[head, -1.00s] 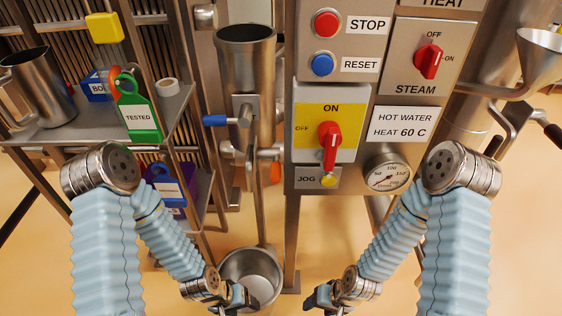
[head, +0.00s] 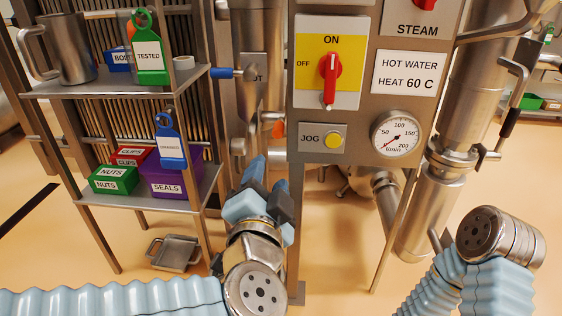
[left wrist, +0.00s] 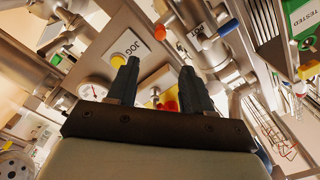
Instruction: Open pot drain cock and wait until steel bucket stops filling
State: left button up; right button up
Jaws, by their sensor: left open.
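The steel pot (head: 258,45) is an upright cylinder left of the control panel, with a partly hidden label. Steel pipework (head: 245,146) hangs below the pot. My left gripper (head: 267,180) points up below this pipework, open and empty, apart from the lever. Its two dark fingers stand apart in the left wrist view (left wrist: 158,88). The steel bucket is hidden behind my left arm. My right gripper is out of view.
The control panel (head: 305,149) with a red knob (head: 330,75) and yellow JOG button (head: 334,140) stands just right of the pot. A shelf rack (head: 110,88) at left holds a jug, tags and bins. A steel pan (head: 174,252) is on the floor.

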aim_at(277, 135)
pick_arm(q)
jog(key=w+b, duration=0.2)
jog(key=w, duration=1)
jog(key=shift+w, duration=0.2)
jog(key=shift+w+b, duration=0.3)
jog(key=shift+w, duration=0.3)
grip_shut()
